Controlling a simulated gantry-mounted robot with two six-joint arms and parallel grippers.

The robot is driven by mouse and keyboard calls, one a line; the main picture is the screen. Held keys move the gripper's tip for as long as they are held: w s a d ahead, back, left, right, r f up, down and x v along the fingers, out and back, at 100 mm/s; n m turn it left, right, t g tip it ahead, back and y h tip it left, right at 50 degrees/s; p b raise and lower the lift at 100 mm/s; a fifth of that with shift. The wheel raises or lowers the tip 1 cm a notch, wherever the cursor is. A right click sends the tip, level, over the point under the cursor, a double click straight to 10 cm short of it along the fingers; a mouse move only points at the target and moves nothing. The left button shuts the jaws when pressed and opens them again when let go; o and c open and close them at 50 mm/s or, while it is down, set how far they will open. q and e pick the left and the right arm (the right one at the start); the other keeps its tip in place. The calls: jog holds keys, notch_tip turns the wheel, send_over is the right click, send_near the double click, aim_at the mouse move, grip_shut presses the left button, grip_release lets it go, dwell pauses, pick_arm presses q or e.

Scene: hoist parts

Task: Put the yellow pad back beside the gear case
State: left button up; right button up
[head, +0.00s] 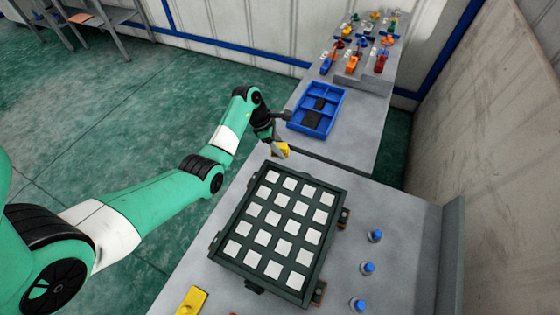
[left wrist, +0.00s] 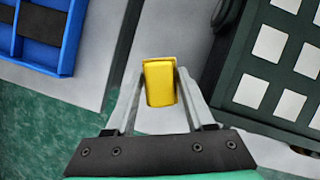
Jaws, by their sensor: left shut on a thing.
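My left gripper (head: 279,148) is shut on a small yellow pad (head: 283,151). In the left wrist view the pad (left wrist: 160,82) sits between the two fingertips of the gripper (left wrist: 160,88), over a pale grey surface. I cannot tell whether the pad touches that surface. A dark green case with rows of white squares (head: 240,272) stands on the grey table just in front of the gripper in the head view. It looks like the gear case; its edge (left wrist: 226,85) shows at the right of the left wrist view. My right gripper is not in view.
A blue tray with dark inserts (head: 293,121) lies beyond the gripper. Another yellow piece (head: 192,301) lies at the front table edge. Blue-topped bottles (head: 368,268) stand right of the case. Small colourful parts (head: 352,64) stand at the back. A dark gap (head: 335,158) separates the tables.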

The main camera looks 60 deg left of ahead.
aim_at(280, 162)
pick_arm(q)
notch_tip(280, 162, down, 2)
jog(key=shift+f, duration=0.2)
jog(key=shift+f+b, duration=1)
jog(key=shift+f, duration=0.8)
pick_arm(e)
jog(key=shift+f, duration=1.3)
pick_arm(q)
jog(key=shift+f, duration=0.1)
jog(key=o, duration=1.3)
